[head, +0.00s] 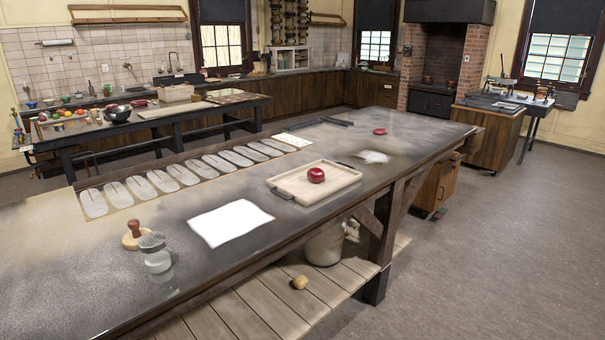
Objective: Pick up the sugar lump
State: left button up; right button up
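A glossy red rounded lump (316,175), which looks like the sugar lump, rests in a shallow pale wooden tray (290,186) on the long worktable (330,215). A smaller, flatter red piece (380,131) lies farther back on the same table. Neither of my grippers shows in the head view.
A white sheet (230,222), a glass shaker (155,254) and a wooden-handled round tool (134,234) lie nearer. A row of pale oval moulds (185,174) runs along the left edge. White powder (373,157) and dark bars (336,121) are behind the tray.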

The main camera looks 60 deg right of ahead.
aim_at(315, 175)
jog(key=i+z, duration=0.2)
jog(key=z, duration=1.85)
